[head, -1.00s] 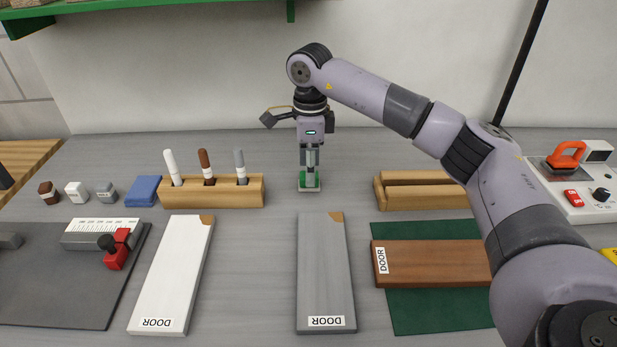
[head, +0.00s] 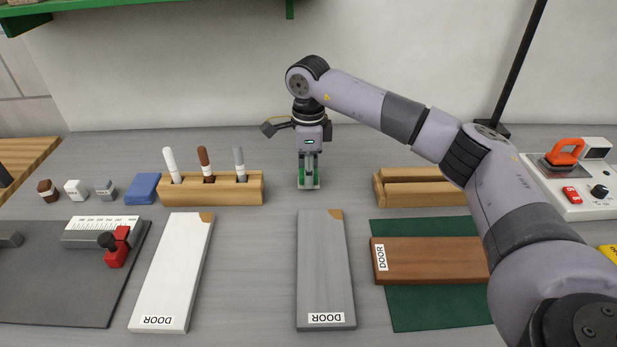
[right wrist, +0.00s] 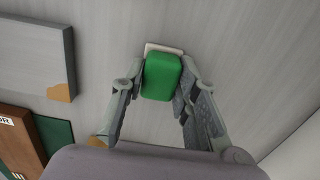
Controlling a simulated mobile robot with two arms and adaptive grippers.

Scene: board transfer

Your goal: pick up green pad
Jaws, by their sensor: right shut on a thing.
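The green pad (right wrist: 162,76) sits between the two fingers of my right gripper (right wrist: 160,92) in the right wrist view, with a pale layer (right wrist: 164,47) showing at its far edge. In the head view the right gripper (head: 308,180) points straight down, shut on the pad, behind the grey board. Only slivers of green show there between the fingers. The pad is at or very near the table surface; I cannot tell if it touches. My left gripper is not in view.
A grey board (head: 326,265) and a white board (head: 175,270) lie in front. A brown board (head: 430,261) lies on a green mat (head: 440,312). A wooden pen holder (head: 225,192) stands left, a wooden rack (head: 415,190) right. Bare table surrounds the gripper.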

